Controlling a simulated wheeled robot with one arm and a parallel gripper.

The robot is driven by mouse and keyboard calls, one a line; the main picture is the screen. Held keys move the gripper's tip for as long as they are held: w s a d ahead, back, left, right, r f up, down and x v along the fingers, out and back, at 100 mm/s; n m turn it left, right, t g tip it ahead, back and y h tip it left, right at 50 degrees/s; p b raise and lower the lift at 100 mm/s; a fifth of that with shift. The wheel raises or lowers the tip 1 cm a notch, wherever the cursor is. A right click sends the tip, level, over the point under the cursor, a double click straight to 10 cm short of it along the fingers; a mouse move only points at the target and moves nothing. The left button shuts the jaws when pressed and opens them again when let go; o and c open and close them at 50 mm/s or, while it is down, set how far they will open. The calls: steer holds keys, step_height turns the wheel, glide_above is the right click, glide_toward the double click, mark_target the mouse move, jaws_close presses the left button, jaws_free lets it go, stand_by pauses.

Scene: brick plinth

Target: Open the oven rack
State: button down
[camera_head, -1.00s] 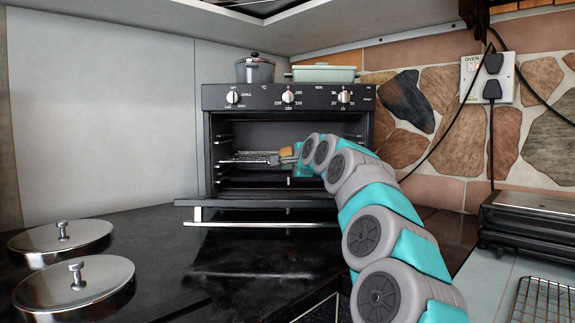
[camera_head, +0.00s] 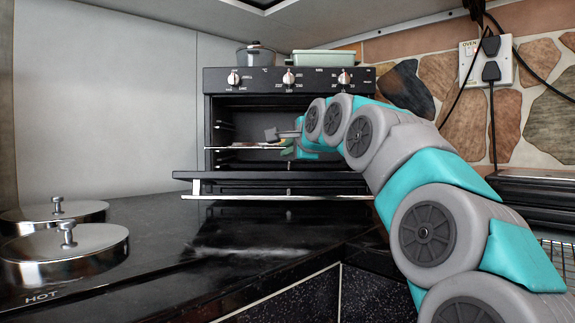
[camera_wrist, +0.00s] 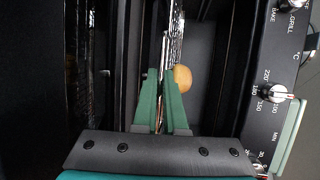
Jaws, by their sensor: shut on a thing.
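The black oven (camera_head: 255,80) stands on the dark worktop with its door (camera_head: 272,184) folded down and open. Inside it a thin silver rack (camera_head: 243,148) lies at mid height, seen almost edge-on in the head view. My gripper (camera_wrist: 160,82) is at the rack's front edge in the oven mouth, its two green fingers shut on the rack's rim (camera_wrist: 163,60). A tan rounded food item (camera_wrist: 182,78) sits on the rack beside the fingers in the wrist view. In the head view my gripper and wrist hide the rack's right part.
A grey pot (camera_head: 257,57) and a green dish (camera_head: 322,58) stand on the oven top. Two metal lids (camera_head: 68,245) lie at the left. A black appliance (camera_head: 535,200) is at the right. The worktop before the oven is clear.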

steer(key=shift+s+b, duration=0.65)
steer(key=shift+s, duration=1.65)
steer(key=c, duration=1)
jaws_free()
steer(key=shift+s+d, duration=0.1)
steer(key=shift+v, duration=3.8)
